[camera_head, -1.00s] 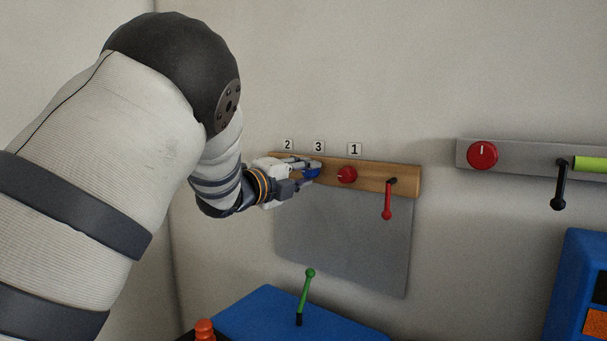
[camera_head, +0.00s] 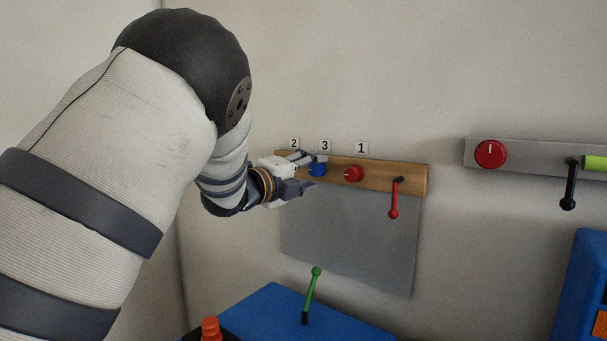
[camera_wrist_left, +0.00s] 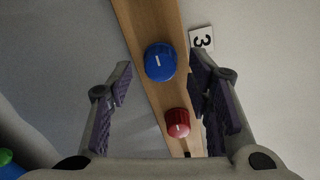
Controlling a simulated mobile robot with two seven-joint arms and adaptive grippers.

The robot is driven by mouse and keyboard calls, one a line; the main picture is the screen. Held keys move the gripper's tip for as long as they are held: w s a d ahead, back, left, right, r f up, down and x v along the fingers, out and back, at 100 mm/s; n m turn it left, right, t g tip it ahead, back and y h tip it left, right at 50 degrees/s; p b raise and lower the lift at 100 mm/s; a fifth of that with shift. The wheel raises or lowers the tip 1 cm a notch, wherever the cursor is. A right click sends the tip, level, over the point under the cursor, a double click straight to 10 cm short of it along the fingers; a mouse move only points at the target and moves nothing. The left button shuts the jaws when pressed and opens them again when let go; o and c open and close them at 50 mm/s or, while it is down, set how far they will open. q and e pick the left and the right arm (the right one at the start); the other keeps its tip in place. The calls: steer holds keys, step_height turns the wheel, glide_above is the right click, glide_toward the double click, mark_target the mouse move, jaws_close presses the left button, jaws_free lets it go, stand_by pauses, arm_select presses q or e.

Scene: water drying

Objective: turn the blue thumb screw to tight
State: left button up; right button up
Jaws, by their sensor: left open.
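The blue thumb screw (camera_head: 317,170) is a round knob on a wooden rail (camera_head: 412,179) fixed to the wall, under the label 3. It also shows in the left wrist view (camera_wrist_left: 160,62), with a short white mark on its face. My left gripper (camera_head: 318,172) is open, with its fingers spread above and below the blue screw in the head view. In the left wrist view, the fingers (camera_wrist_left: 162,82) stand apart on either side of the rail, and neither visibly touches the screw. My right gripper is not in view.
A red knob (camera_head: 353,174) sits close beside the blue screw, and a red lever (camera_head: 394,199) hangs farther right. A grey panel (camera_head: 350,240) lies below the rail. A blue box (camera_head: 262,316) with a green lever (camera_head: 312,292) stands below. Another rail is at right.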

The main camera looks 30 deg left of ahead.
arm_select(q)
steer(key=s, duration=1.1)
steer(key=shift+s+a, duration=0.3)
steer(key=shift+a, duration=0.15)
